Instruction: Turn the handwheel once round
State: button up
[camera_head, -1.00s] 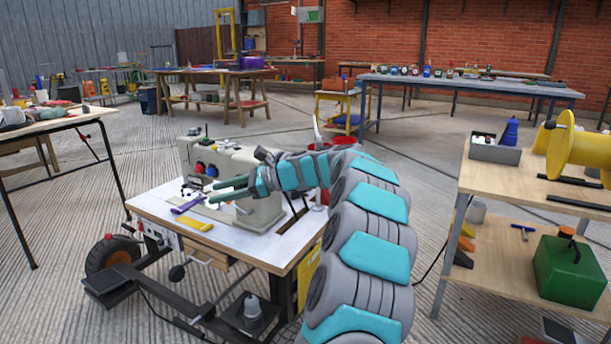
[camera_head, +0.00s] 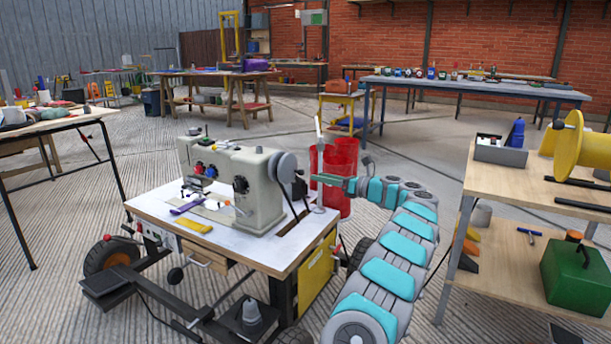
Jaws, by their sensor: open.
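A beige industrial sewing machine (camera_head: 236,180) stands on a white-topped wheeled table (camera_head: 155,206). The handwheel (camera_head: 284,167) is the grey disc on the machine's right end. A dark part and a belt sit just right of and below it. My gripper (camera_head: 314,177) is open, to the right of the handwheel at about its height, with its green fingers pointing left. The gripper looks apart from the wheel, and nothing shows between the fingers. The far face of the wheel is hidden.
A pale upright stand (camera_head: 320,160) rises close beside my fingers at the table's right end. Red bins (camera_head: 342,160) stand behind my gripper. A wooden shelf bench (camera_head: 500,182) with a yellow spool (camera_head: 574,147) is at right. Purple (camera_head: 187,207) and yellow (camera_head: 195,226) tools lie on the tabletop.

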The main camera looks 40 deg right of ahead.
aim_at(303, 173)
jog(key=x, duration=0.6)
jog(key=shift+w+a, duration=0.15)
jog(key=shift+w, duration=0.1)
jog(key=shift+c, duration=0.2)
grip_shut()
